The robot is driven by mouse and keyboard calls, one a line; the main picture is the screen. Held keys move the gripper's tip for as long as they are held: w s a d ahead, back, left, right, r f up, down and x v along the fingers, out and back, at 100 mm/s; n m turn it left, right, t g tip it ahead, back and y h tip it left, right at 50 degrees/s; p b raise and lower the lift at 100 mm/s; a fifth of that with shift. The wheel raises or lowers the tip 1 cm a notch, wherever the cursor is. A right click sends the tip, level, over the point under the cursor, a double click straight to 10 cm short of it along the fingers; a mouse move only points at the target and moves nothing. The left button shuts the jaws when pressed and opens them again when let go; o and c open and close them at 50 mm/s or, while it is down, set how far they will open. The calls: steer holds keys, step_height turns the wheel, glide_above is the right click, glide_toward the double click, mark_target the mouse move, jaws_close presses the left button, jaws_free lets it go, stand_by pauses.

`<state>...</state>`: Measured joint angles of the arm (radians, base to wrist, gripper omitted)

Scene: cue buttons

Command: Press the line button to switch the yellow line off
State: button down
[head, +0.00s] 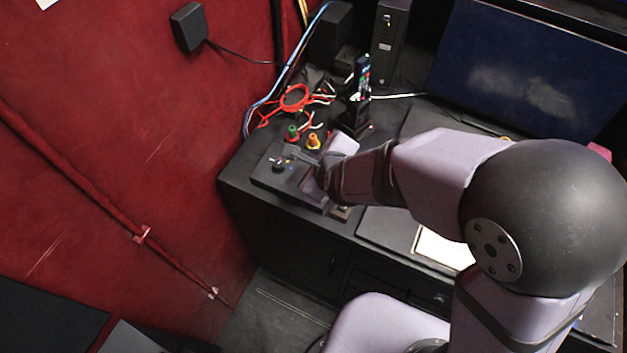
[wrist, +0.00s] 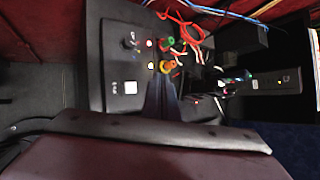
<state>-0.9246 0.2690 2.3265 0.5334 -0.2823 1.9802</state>
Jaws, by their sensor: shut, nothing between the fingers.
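A dark control box (head: 263,178) sits on the near left corner of the desk; it also shows in the wrist view (wrist: 112,45). Its top carries a green knob (head: 292,132), a yellow-orange knob (head: 313,140) and a small dark knob (wrist: 130,41). Small lights, one white (wrist: 150,43), glow beside the coloured knobs. I cannot tell which control is the line button. My gripper (head: 297,153) is shut and empty above the box. In the wrist view its fingertips (wrist: 160,82) appear close to the yellow-orange knob.
Red cables (head: 296,97) and a dark upright device (head: 361,90) stand behind the box. A monitor (head: 530,65) is at the back right. A red wall (head: 110,150) borders the desk on the left. A white sheet (head: 440,247) lies near the front edge.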

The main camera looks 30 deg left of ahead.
step_height(320, 180, down, 7)
steer(key=b, duration=0.5)
steer(key=shift+b, duration=0.3)
steer(key=shift+f+b, duration=0.55)
steer(key=shift+b, duration=0.15)
steer(key=shift+f+b, duration=0.95)
steer(key=shift+b, duration=0.35)
stand_by(1.9)
steer(key=shift+r, duration=0.15)
steer(key=shift+r+p, duration=0.75)
steer(key=shift+r, duration=0.05)
steer(key=shift+r+p, duration=2.1)
steer(key=shift+r, duration=0.45)
